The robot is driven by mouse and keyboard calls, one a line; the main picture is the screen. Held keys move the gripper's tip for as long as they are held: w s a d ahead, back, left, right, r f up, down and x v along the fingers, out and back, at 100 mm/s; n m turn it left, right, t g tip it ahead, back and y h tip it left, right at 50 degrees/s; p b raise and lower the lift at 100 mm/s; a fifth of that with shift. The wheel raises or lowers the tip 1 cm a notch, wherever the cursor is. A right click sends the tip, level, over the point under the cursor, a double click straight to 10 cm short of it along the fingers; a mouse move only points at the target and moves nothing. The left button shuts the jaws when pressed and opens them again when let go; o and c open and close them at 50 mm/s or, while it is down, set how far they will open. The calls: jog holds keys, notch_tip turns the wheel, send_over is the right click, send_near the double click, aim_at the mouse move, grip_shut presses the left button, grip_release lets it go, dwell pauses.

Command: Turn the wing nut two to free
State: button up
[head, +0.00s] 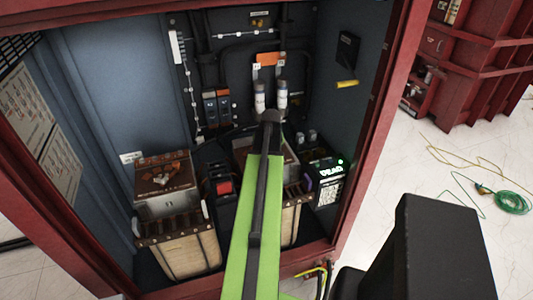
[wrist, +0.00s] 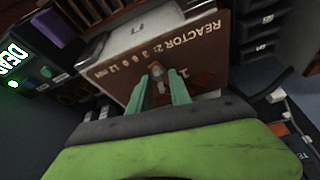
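My gripper (wrist: 159,85) shows in the wrist view as two pale green fingers over the brown panel (wrist: 200,48) marked "REACTOR 2". The fingers stand apart, with a small grey metal piece (wrist: 157,72) between their tips. It may be a wing nut; I cannot tell its shape or whether a finger touches it. An orange-brown plate with a "1" mark (wrist: 183,73) lies beside the right finger. No "2" mark is readable at a nut. In the head view my green arm hides the gripper and most of this reactor.
The open cabinet's red frame (head: 376,120) surrounds my arm. Another reactor (head: 180,245) stands to the left. A black unit with a lit "DEAD" display (head: 331,172) is at the right; it also shows in the wrist view (wrist: 12,52). Cables (head: 500,200) lie on the floor outside.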

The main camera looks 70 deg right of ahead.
jog(key=p+v, duration=1.6)
jog(key=v, duration=0.1)
jog(key=shift+a+r, duration=0.15)
